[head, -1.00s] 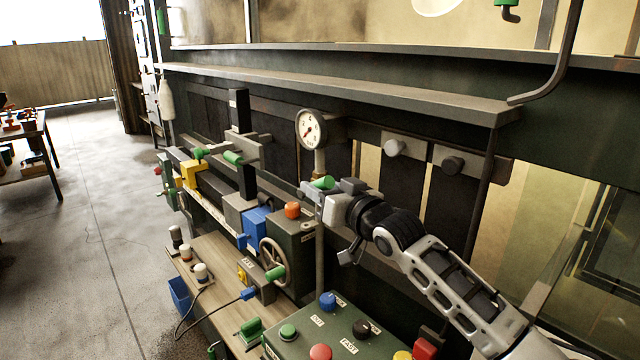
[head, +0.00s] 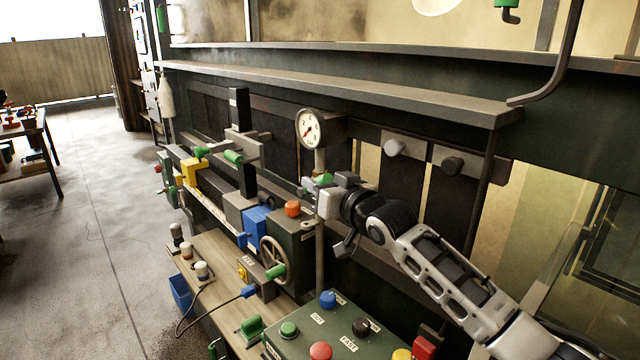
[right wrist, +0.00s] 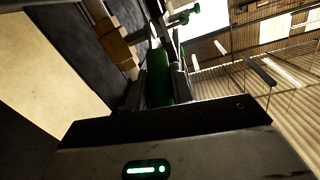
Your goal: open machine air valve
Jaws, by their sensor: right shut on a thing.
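A round pressure gauge (head: 310,128) with a white dial stands on a pipe (head: 319,250) behind the machine. Just below it is a green valve handle (head: 323,179). My right gripper (head: 314,188) is shut on this handle, its arm reaching in from the lower right. In the right wrist view the green handle (right wrist: 158,76) sits between the dark fingers. The fingers hide part of the handle and the valve body. My left gripper is not in view.
The machine with a handwheel (head: 273,262), blue block (head: 254,226) and orange knob (head: 292,208) stands left of my gripper. A button panel (head: 335,335) is in front. A long ledge (head: 340,85) runs above. Open floor (head: 90,240) lies at the left.

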